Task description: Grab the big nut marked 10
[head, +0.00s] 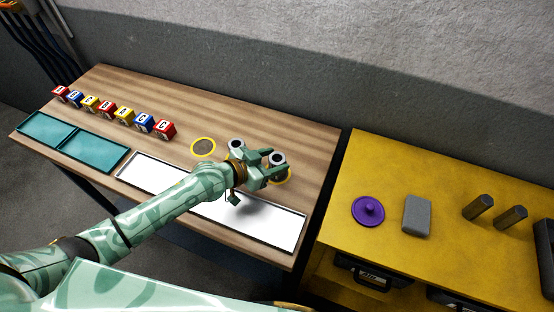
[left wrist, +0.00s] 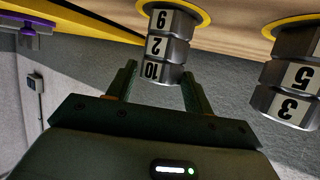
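The big nut marked 10 (left wrist: 155,71) is at the free end of a stack of grey nuts in the left wrist view, where the table is at the top. Below it in the stack are a nut marked 2 (left wrist: 158,46) and one that reads 9 or 6 (left wrist: 162,20). My left gripper (left wrist: 162,80) is open, with one finger on either side of the nut marked 10; contact cannot be told. In the head view my left gripper (head: 268,164) is at this stack (head: 278,158), partly covering it. My right gripper is not in view.
A second stack (head: 237,144), with nuts marked 5 and 3 (left wrist: 292,105), stands close by. An empty yellow ring (head: 203,147) lies left of it. White trays (head: 150,174) lie in front, lettered blocks (head: 124,115) and teal trays (head: 92,151) left. A yellow bench (head: 420,265) stands right.

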